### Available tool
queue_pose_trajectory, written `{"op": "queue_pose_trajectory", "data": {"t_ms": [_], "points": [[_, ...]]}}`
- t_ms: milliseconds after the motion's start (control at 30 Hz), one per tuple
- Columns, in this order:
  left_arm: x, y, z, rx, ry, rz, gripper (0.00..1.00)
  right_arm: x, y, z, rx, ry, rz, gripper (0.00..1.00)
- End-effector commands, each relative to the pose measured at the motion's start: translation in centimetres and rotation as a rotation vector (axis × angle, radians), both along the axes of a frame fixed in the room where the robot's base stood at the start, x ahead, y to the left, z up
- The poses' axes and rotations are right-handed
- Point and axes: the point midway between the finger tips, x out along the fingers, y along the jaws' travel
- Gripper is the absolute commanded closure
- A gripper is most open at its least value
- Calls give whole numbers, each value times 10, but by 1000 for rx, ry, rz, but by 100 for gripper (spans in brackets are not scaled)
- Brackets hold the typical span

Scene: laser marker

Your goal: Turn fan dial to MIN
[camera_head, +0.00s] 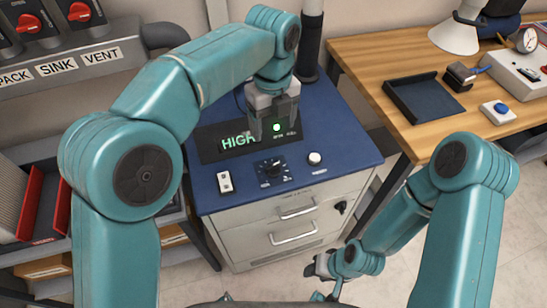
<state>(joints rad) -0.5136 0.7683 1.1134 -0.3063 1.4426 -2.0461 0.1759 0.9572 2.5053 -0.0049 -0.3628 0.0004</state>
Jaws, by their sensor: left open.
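A round black dial (271,167) with a pale printed scale around it sits on the blue top of a cabinet (355,148). I take it for the fan dial; its small labels and pointer setting are too small to read. Behind it a black display panel (208,148) shows "HIGH" in green beside a lit green lamp (277,127). My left gripper (272,136) is open and points down over the display panel, behind the dial, hiding part of the panel. My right gripper (325,284) is low in front of the cabinet, away from the dial; its jaws are unclear.
A white rocker switch (225,181) is left of the dial, and a round white button (315,158) is right of it. Red knobs (29,23) are at upper left.

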Motion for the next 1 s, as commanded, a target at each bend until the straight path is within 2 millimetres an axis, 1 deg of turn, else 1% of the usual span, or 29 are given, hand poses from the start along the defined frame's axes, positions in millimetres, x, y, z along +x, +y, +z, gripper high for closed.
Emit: {"op": "queue_pose_trajectory", "data": {"t_ms": [33, 300, 500, 600, 700, 800, 1000], "points": [[-2, 1, -15, 3, 5, 1, 28, 0, 0, -6, 0, 0, 0, 57], [-3, -1, -80, 2, 6, 1, 28, 0, 0, -16, 0, 0, 0, 57], [-1, -1, -120, 2, 5, 2, 28, 0, 0, -20, 0, 0, 0, 57], [1, -1, -133, 1, 3, 2, 28, 0, 0, -21, 0, 0, 0, 57], [1, -2, -141, 0, 2, 1, 28, 0, 0, -21, 0, 0, 0, 57], [2, -1, -145, 0, 1, 2, 28, 0, 0, -21, 0, 0, 0, 57], [3, -1, -145, -1, 1, 2, 28, 0, 0, -21, 0, -1, 0, 57]]}}
